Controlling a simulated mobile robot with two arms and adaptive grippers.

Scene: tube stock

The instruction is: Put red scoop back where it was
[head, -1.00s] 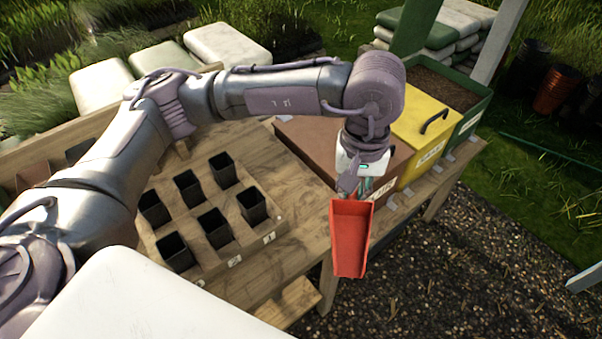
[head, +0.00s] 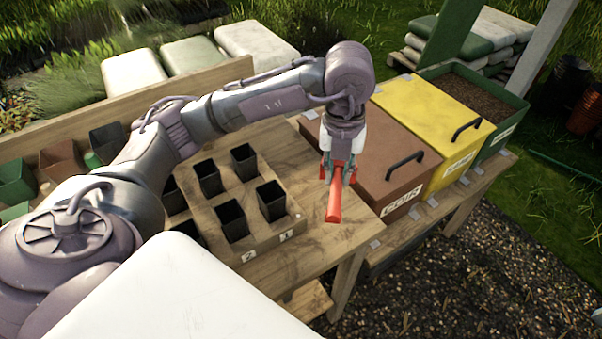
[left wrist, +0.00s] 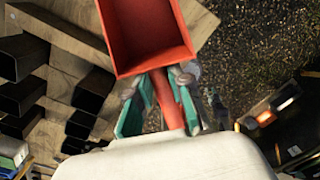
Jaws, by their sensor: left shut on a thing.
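The red scoop (head: 335,203) is in my left gripper (head: 340,172), in front of the left side of the brown COIR bin (head: 370,165) in the head view. The scoop shows narrow there, and I cannot tell whether it touches the table. In the left wrist view my left gripper (left wrist: 163,103) is shut on its handle, and the open tray of the scoop (left wrist: 146,35) extends beyond the fingers. My right gripper is not in view.
A wooden block (head: 262,237) with several black pots stands left of the scoop on the wooden table (head: 315,258). A yellow bin (head: 435,120) and a green bin (head: 520,100) stand right of the COIR bin. Dark gravel (head: 440,285) lies past the table's edge.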

